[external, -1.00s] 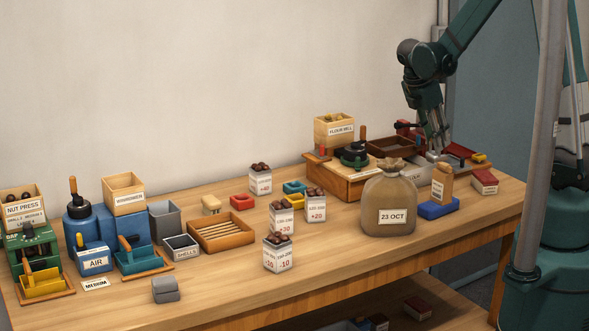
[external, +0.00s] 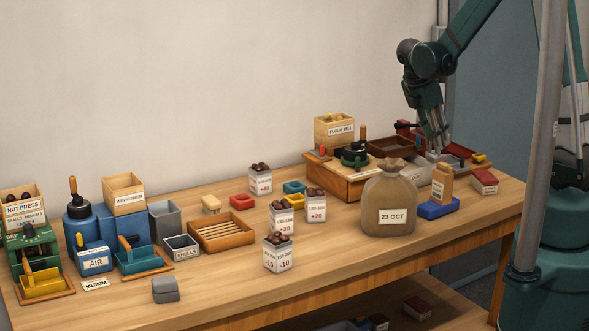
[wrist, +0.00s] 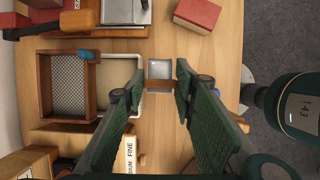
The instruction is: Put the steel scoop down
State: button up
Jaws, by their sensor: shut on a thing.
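The steel scoop (wrist: 160,70) shows in the wrist view as a small grey square pan with a brown wooden handle (wrist: 158,84). My gripper (wrist: 158,85) is shut on the handle, with one finger at each end of it. The scoop is too small and too hidden there to make out clearly. I cannot tell whether its pan touches the bench top.
In the wrist view a white tray (wrist: 105,66) and a wooden mesh sieve (wrist: 39,90) lie left of the scoop, and a red block (wrist: 197,12) above right. Bare wood lies right of the scoop.

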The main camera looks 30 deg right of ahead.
jog(key=shift+r, duration=0.15)
jog(key=shift+r, duration=2.3)
jog(key=w+a+n+t, duration=0.15)
jog(key=a+n, duration=0.25)
jog(key=a, duration=1.6)
jog(key=w+a+n+t, duration=0.1)
jog(key=w+a+n, duration=0.2)
jog(key=a, duration=1.8)
jog(key=s+a+n+t+y, duration=0.1)
jog(key=s+a+n, duration=0.1)
jog(key=s+a, duration=0.75)
jog(key=s+a+n+y, duration=0.15)
jog(key=s+a, duration=0.25)
jog(key=a, duration=1.1)
jog(key=s+a+n+t, duration=0.1)
jog(key=s+a+n, duration=0.2)
jog(key=s+a, duration=0.7)
jog(key=w+a+f, duration=0.2)
jog(key=w+f, duration=0.1)
jog(key=f, duration=0.1)
jog(key=shift+a+f, duration=0.25)
jog(key=shift+f, duration=0.05)
